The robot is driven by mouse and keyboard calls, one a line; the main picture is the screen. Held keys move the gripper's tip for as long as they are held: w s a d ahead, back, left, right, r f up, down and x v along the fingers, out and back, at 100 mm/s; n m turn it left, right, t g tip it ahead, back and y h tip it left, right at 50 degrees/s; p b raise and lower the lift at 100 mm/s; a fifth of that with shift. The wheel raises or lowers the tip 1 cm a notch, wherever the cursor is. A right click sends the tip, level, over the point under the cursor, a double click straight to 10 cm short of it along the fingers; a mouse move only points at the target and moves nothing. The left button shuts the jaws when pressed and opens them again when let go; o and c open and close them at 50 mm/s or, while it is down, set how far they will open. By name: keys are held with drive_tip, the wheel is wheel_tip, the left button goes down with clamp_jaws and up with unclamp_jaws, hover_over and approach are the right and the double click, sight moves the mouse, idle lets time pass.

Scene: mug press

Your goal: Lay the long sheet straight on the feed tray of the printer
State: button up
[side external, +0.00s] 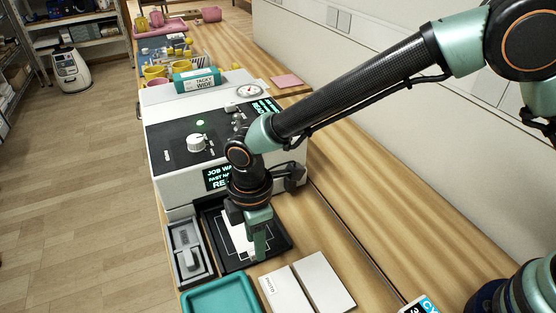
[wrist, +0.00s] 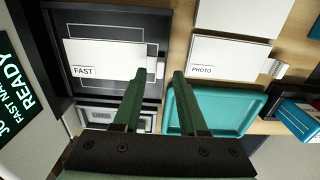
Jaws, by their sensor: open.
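A long white sheet marked FAST (wrist: 105,55) lies on the black feed tray (wrist: 105,10) of the printer. In the wrist view it looks roughly parallel to the outline printed on the tray. A small pale tab shows at its right end. In the side view the sheet (side external: 236,236) is partly hidden behind my gripper (side external: 258,256). My gripper also shows in the wrist view (wrist: 159,74), its two fingers apart near the tab end of the sheet. Whether the fingers touch the sheet cannot be told. The printer (side external: 180,165) stands behind the tray (side external: 270,228).
A grey tray marked USED (side external: 180,242) stands left of the feed tray. A teal tray (side external: 222,298) is in front. A white piece marked PHOTO (wrist: 215,60) and a plain white block (side external: 325,283) lie to the right. A teal box (side external: 196,80) sits on the printer.

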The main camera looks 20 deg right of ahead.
wheel_tip(320, 180, up, 10)
drive_tip(key=w+d+r+m+t, duration=0.1)
drive_tip(key=w+d+r+m, duration=0.1)
drive_tip(key=d+r+m, duration=0.35)
drive_tip(key=s+d+r+m+t, duration=0.1)
drive_tip(key=d+m, duration=0.3)
drive_tip(key=d, duration=0.5)
drive_tip(key=s+d+r+m+t, duration=0.2)
drive_tip(key=s+d+m, duration=0.2)
drive_tip(key=d, duration=0.5)
drive_tip(key=s+d+r+m+t, duration=0.1)
drive_tip(key=d+m, duration=0.3)
drive_tip(key=d, duration=0.6)
drive_tip(key=shift+s+r+t, duration=0.3)
drive_tip(key=shift+s+r, duration=0.35)
drive_tip(key=shift+s, duration=0.25)
